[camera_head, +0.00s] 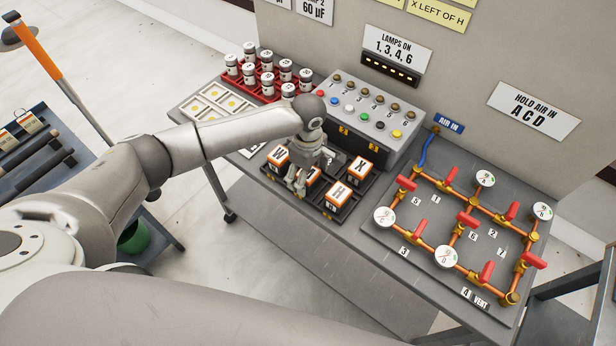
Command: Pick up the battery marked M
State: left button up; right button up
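Orange-and-white block batteries sit in a dark divided tray (328,213) on the bench. The battery marked W (278,156) is at the left, the battery marked X (360,167) at the right, and the battery marked H (339,194) at the front. Another battery (313,177) lies partly under my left gripper; its mark is hidden, and I see no letter M. My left gripper (300,179) points down over the tray between W and H. It is too small and overlapped to tell whether its fingers are open or touching that battery. My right gripper is out of view.
A grey box with lamps and coloured buttons (365,122) stands behind the tray. A red rack (247,85) of several capacitors is back left. A pipe panel (400,243) with red valves and gauges is at the right. A side cart with tools (35,150) is at the left.

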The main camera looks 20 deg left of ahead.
pick_arm(q)
jog(key=c, duration=1.2)
jog(key=shift+r, duration=0.15)
